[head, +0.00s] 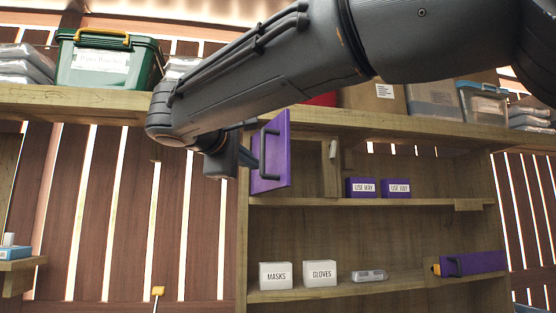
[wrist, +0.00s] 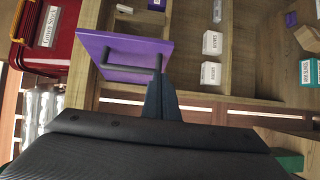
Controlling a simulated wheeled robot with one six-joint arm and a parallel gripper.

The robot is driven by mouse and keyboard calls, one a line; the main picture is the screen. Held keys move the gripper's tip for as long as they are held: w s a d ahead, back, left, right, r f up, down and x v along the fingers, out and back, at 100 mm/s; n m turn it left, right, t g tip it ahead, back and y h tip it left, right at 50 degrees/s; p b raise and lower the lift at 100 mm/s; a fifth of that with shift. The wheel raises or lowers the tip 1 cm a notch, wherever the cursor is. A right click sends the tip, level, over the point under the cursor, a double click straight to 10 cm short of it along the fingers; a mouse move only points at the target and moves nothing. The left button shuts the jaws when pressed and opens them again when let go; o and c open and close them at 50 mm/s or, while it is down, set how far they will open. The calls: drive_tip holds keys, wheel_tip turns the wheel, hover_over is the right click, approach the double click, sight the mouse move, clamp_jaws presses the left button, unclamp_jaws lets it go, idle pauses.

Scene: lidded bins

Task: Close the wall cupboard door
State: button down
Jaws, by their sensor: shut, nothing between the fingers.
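The purple cupboard door (head: 279,165) with a dark bar handle (head: 264,150) stands open at the left end of the upper shelf compartment. In the wrist view the door (wrist: 135,53) fills the upper left, with its handle (wrist: 118,66) along the lower side. My gripper (head: 250,157) is shut and empty at the door's left edge, close to the handle. In the wrist view the shut fingers (wrist: 160,90) end right by the handle's right end; I cannot tell whether they touch it. The door hides part of the compartment's left side.
Purple boxes (head: 362,187) stand on the upper shelf, right of the door. White boxes (head: 276,275) and a clear packet (head: 369,276) lie on the shelf below. Another purple panel with a handle (head: 480,262) is at lower right. Bins, including a green one (head: 105,75), line the top shelf.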

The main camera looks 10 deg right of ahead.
wheel_tip(320, 180, up, 4)
drive_tip(key=p, duration=0.5)
approach(284, 161)
drive_tip(key=w+a, duration=0.1)
drive_tip(key=w, duration=0.3)
drive_tip(key=d, duration=0.1)
drive_tip(key=d+p, duration=0.1)
drive_tip(key=shift+w+d+f+t, duration=0.2)
drive_tip(key=shift+w+d+t, duration=0.15)
drive_tip(key=shift+d+t, duration=0.05)
drive_tip(key=shift+w+d+f+p, duration=0.15)
drive_tip(key=shift+w+d+p, duration=0.05)
drive_tip(key=shift+d+p, duration=0.2)
